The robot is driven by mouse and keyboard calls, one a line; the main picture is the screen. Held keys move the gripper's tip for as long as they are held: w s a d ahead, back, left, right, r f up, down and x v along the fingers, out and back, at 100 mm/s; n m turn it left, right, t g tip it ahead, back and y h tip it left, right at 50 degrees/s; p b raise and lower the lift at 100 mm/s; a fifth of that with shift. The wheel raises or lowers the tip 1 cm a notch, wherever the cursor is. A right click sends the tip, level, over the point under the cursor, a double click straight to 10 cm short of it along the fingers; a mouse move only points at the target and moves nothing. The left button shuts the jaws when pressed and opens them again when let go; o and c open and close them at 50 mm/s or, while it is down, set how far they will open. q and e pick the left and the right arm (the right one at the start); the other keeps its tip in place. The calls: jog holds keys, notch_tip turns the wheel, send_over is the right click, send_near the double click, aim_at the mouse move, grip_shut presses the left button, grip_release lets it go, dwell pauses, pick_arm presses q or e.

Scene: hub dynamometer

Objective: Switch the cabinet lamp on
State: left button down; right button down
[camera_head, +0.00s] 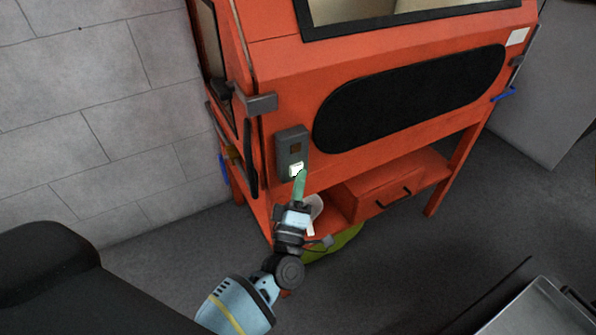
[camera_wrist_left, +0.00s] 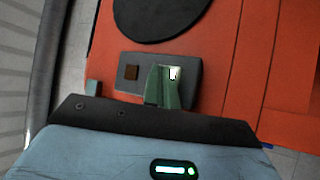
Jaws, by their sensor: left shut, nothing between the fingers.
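The orange cabinet (camera_head: 290,75) stands against the wall, with a dark window along its front. A grey switch box (camera_head: 291,139) is mounted at its left front corner, and it also shows in the left wrist view (camera_wrist_left: 140,58). The box has a brown square (camera_head: 295,149) and a bright white-lit rocker (camera_head: 296,168). My left gripper (camera_head: 300,173) is shut and empty, its green fingertips at the lit rocker. In the left wrist view the fingertips (camera_wrist_left: 162,70) partly cover the rocker (camera_wrist_left: 175,73). I cannot tell whether they touch it. My right gripper is not in view.
A grey latch (camera_head: 262,103) sticks out above the switch box. A metal-topped bench (camera_head: 540,310) stands at the lower right. Floor between is clear.

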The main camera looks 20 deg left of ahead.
pick_arm(q)
jog(key=shift+s+d, duration=0.45)
jog(key=shift+d, duration=0.1)
jog(key=s+d, duration=0.3)
jog(key=d, duration=0.1)
jog(key=shift+s+d, duration=0.35)
jog(key=shift+d, duration=0.05)
dwell(0.3)
dwell(0.3)
